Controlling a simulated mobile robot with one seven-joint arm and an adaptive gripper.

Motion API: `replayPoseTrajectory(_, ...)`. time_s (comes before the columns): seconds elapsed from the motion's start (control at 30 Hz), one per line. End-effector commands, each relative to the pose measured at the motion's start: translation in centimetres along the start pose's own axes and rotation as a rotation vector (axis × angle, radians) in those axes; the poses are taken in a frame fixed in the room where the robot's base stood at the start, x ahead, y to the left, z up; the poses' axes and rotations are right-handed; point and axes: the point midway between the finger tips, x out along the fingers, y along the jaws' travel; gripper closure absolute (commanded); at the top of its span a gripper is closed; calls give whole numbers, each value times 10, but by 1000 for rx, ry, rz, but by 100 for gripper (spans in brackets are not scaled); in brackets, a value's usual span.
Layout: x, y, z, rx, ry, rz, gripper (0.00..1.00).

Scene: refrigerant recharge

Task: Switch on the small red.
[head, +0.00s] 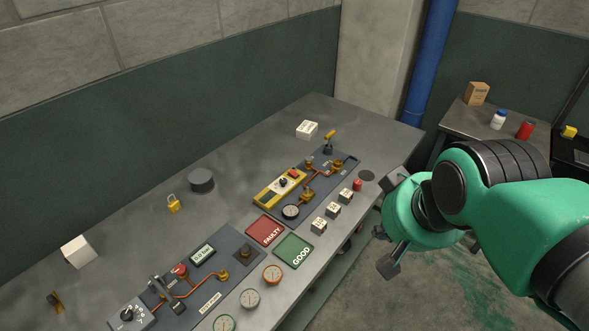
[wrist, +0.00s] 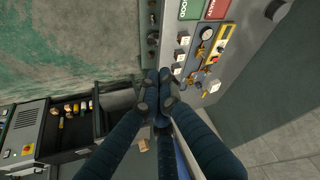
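Several small red parts show in the head view, and I cannot tell which one the task names. A red switch (head: 294,173) sits on a yellow unit (head: 268,195) on the far panel. A round red knob (head: 180,270) sits on the near panel (head: 205,285). A small red cylinder (head: 357,184) stands by the bench's right edge. My gripper (head: 386,224) hangs right of the bench, with its fingers apart and nothing between them. In the wrist view the yellow unit (wrist: 214,52) is at upper right, clear of the fingers.
Red FAULTY (head: 266,230) and green GOOD (head: 294,250) trays lie between the panels. Several white labelled blocks and round gauges line the front edge. A padlock (head: 173,204) and a dark cylinder (head: 201,181) stand behind. A side table (head: 452,125) is at right.

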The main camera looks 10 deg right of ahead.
Motion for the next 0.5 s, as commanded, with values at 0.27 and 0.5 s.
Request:
replayPoseTrajectory(0.27, 1, -6, -43, 61, -31, -13, 100)
replayPoseTrajectory(0.5, 9, -14, -90, 130, -61, -24, 100)
